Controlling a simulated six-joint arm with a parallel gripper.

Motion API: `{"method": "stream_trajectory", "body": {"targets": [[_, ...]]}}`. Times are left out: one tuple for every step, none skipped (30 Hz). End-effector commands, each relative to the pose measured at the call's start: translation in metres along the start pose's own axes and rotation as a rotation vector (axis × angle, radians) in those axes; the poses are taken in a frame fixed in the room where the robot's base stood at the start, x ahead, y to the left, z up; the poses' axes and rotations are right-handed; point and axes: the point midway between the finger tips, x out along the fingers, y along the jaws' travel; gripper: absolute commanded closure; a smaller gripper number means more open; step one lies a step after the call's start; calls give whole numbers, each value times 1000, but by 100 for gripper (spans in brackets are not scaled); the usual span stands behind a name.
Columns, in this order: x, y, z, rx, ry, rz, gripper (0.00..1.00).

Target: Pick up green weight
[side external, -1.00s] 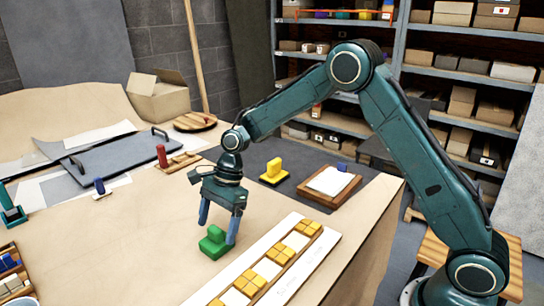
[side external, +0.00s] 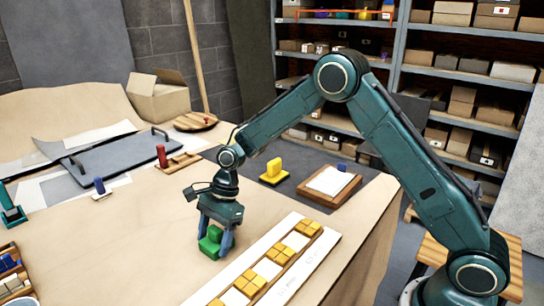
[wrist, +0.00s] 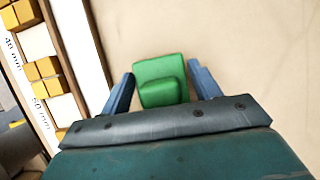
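The green weight (side external: 209,243) stands on the bare wooden table, a block with a raised grip on top. My gripper (side external: 213,246) is lowered over it, pointing down, with one blue finger on each side. In the wrist view, the green weight (wrist: 160,80) sits between the two fingers of my gripper (wrist: 163,86). Narrow gaps show between the fingers and the weight there, so the gripper is open around it. Part of the weight is hidden behind the gripper in the side view.
A white strip with yellow and white tiles (side external: 266,268) lies to the right of the weight. A yellow weight (side external: 273,170) and a wooden tray with paper (side external: 329,182) are farther back. A red piece (side external: 162,156) stands behind. The table left of the weight is clear.

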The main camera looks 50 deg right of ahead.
Motion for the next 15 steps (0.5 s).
{"method": "stream_trajectory", "body": {"targets": [[0,0,0,0,0,0,48],[0,0,0,0,0,0,53],[0,0,0,0,0,0,61],[0,0,0,0,0,0,67],[0,0,0,0,0,0,73],[0,0,0,0,0,0,81],[0,0,0,0,0,0,87],[-1,-1,1,-2,-1,-3,87],[-1,-1,1,-2,-1,-3,87],[-1,-1,1,-2,-1,-3,87],[-1,-1,1,-2,-1,-3,87],[-1,-1,1,-2,-1,-3,87],[-1,-1,1,-2,-1,-3,87],[-1,-1,1,-2,-1,-3,87],[-2,-1,1,-2,-1,-3,87]]}}
